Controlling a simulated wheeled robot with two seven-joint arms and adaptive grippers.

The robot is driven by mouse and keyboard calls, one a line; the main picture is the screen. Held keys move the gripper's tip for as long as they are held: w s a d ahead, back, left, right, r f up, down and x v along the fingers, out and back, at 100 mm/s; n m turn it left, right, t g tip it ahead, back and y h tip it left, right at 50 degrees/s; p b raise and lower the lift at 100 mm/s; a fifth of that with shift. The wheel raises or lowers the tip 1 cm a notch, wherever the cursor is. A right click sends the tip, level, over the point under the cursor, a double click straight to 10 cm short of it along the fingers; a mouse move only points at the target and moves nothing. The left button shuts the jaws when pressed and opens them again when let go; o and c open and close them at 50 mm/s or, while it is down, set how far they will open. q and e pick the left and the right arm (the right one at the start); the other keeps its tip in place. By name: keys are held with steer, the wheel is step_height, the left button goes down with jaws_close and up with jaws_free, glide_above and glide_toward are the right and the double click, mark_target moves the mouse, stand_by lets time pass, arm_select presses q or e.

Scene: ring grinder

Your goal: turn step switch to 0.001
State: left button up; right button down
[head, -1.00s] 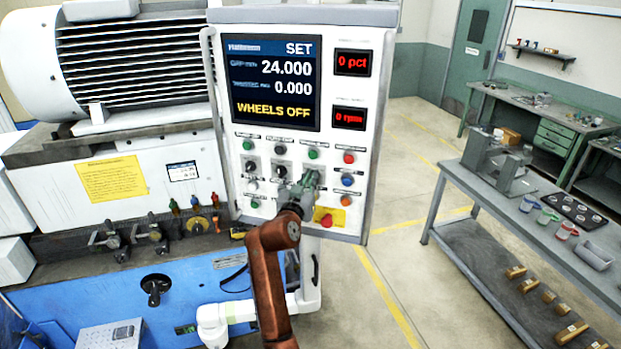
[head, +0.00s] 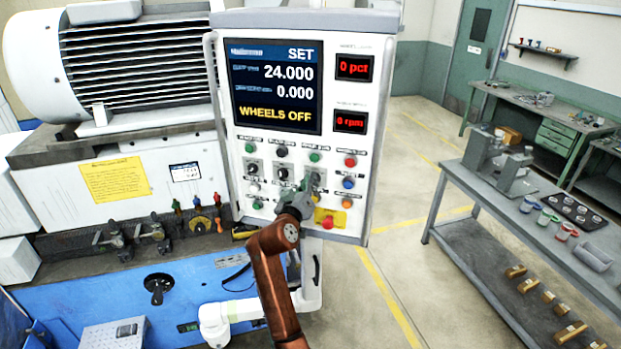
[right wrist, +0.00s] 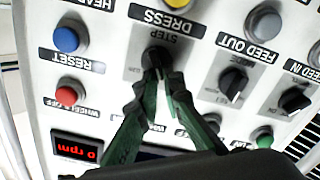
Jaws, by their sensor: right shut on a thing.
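The step switch (right wrist: 156,58) is a black rotary knob under the label STEP in the right wrist view. My right gripper (right wrist: 157,76) has its two green fingers closed on the knob, one on each side. The knob's pointer and the step values are too hidden or small to read. In the head view my right gripper (head: 312,188) reaches the lower part of the white control panel (head: 348,200) from below and covers most of the switch. The screen (head: 274,85) reads SET, 24.000, 0.000 and WHEELS OFF. My left gripper is not in view.
A red button (head: 327,222) on a yellow plate sits just below right of the gripper. Close to the switch are the mode knob (right wrist: 234,84), reset button (right wrist: 66,40) and feed out button (right wrist: 265,22). A grey workbench (head: 480,190) stands at the right, with open floor between.

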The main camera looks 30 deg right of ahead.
steer(key=shift+w+a+f+n+p, duration=0.1)
steer(key=shift+n+p, duration=0.3)
steer(key=shift+n, duration=0.5)
steer(key=shift+w+a+f+n+p, duration=0.1)
steer(key=shift+n+p, duration=0.3)
steer(key=shift+n, duration=0.5)
steer(key=c, duration=2.1)
jaws_free()
steer(key=shift+s, duration=0.1)
steer(key=v, duration=0.7)
steer(key=shift+s+a, duration=0.1)
steer(key=shift+a, duration=0.15)
